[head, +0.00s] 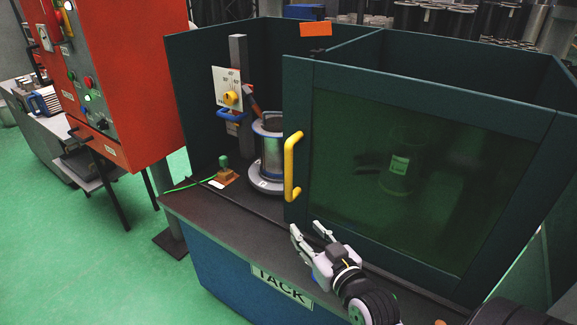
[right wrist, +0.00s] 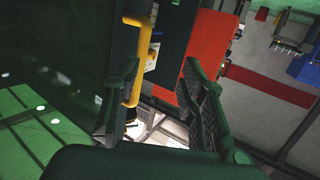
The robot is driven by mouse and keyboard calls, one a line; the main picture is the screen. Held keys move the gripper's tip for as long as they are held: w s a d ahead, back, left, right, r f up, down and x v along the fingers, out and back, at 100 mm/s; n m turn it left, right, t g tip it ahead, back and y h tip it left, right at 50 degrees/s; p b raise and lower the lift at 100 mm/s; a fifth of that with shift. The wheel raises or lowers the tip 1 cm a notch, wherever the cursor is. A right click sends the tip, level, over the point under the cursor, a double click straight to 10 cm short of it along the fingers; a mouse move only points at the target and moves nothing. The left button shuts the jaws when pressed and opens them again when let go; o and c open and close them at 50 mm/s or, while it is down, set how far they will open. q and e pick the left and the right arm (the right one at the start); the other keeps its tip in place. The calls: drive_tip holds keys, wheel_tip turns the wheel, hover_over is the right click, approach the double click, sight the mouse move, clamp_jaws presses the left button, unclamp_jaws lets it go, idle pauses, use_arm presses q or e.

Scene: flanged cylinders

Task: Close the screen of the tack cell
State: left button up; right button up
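The tack cell is a dark green booth on a bench. Its screen (head: 400,200), a green-framed panel with a tinted window, covers the right part of the front; the left part is uncovered. A yellow handle (head: 290,168) stands upright on the screen's left edge. My right gripper (head: 308,230) is open and empty, just below and in front of the handle, apart from it in the head view. In the right wrist view the handle (right wrist: 143,60) shows beyond the gap between the open fingers (right wrist: 163,95). My left gripper is not in view.
A flanged cylinder (head: 271,155) stands inside the uncovered part, beside a post (head: 238,70) with a dial plate (head: 222,78). A small clamp-like piece (head: 224,172) sits on the bench top. A red cabinet (head: 125,80) stands at left. Green floor (head: 90,230) lies clear in front.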

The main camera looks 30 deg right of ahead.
sight(290, 172)
wheel_tip(290, 172, up, 6)
drive_tip(key=d+t+h, duration=0.1)
drive_tip(key=d+t, duration=0.1)
drive_tip(key=w+d+p, duration=0.1)
drive_tip(key=w, duration=0.4)
drive_tip(key=w+d+p, duration=0.1)
drive_tip(key=w, duration=0.4)
drive_tip(key=w+d+p, duration=0.1)
drive_tip(key=w, duration=0.5)
drive_tip(key=shift+d, duration=0.1)
drive_tip(key=shift+c, duration=0.4)
clamp_jaws()
